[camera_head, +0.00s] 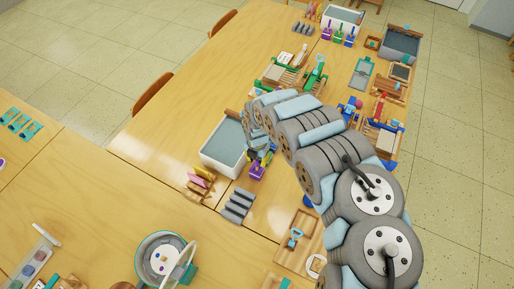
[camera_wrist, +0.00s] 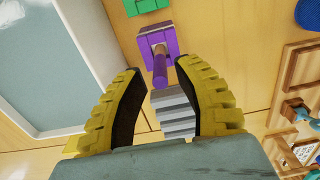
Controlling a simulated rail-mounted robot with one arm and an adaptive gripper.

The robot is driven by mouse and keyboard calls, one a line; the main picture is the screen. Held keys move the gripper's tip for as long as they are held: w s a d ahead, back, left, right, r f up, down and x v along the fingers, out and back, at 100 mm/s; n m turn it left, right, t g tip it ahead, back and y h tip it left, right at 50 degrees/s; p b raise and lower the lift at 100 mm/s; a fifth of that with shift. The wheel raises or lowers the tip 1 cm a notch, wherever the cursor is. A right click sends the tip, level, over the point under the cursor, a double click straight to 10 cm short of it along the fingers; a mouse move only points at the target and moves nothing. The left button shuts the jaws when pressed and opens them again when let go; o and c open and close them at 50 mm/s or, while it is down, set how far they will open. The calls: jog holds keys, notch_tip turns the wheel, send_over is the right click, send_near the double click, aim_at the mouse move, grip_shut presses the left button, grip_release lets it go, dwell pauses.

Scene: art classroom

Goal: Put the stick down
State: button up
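A purple stick (camera_wrist: 160,72) stands in a purple block-shaped base (camera_wrist: 157,40) in the wrist view. My gripper (camera_wrist: 159,70) has two yellow ribbed fingers spread apart, one on each side of the stick, with visible gaps between finger and stick. Whether the stick is fully seated in the base cannot be told.
The pale tub (camera_head: 210,150) stands close on the left, also in the wrist view (camera_wrist: 50,60). A grey ridged block (camera_head: 237,205) lies nearby, and a green block (camera_wrist: 145,6) sits beyond the purple base. Wooden trays (camera_head: 301,240) stand to the right. Bare tabletop (camera_head: 150,140) lies left of the tub.

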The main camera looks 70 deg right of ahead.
jog(key=shift+r+p, duration=1.05)
jog(key=shift+r, duration=3.35)
